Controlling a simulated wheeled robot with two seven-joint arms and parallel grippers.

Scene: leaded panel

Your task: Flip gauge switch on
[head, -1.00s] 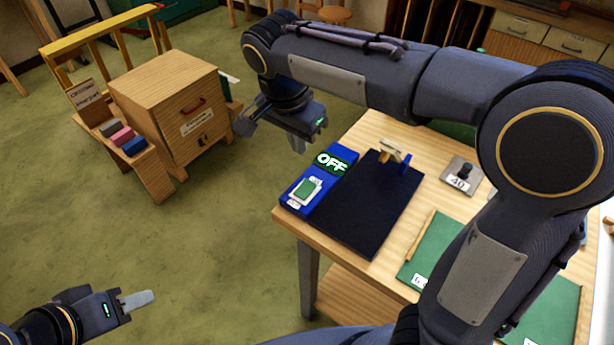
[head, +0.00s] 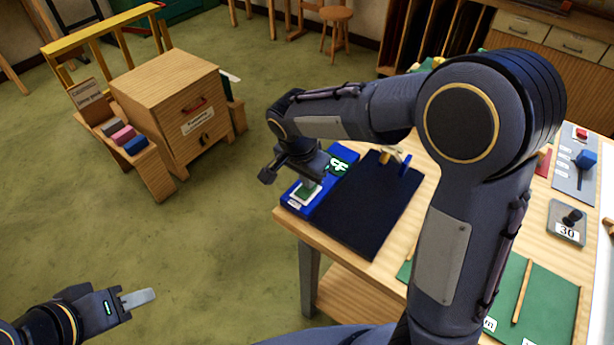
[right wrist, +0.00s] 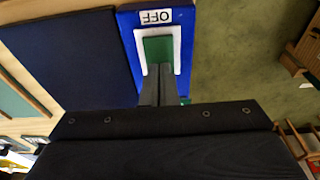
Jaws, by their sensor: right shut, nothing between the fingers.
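The gauge switch is a blue box (head: 325,197) at the left corner of the wooden table, with a green rocker (head: 306,192) in a white frame. Its dark green display (head: 338,166) is partly covered by my right gripper; the visible letters fit the OFF read earlier. In the right wrist view, the green rocker (right wrist: 158,50) has a white OFF label (right wrist: 156,17) beyond it, upside down. My right gripper (right wrist: 155,84) is shut and empty, its fingertips at the rocker's near edge; I cannot tell whether they touch. My left gripper (head: 137,298) is low over the floor, away from the table.
A dark navy pad (head: 366,212) lies beside the switch, with a small brass and blue device at its far edge. Green boards (head: 535,300) and a black knob marked 30 (head: 568,222) are further right. A wooden cabinet (head: 180,105) stands left, across open floor.

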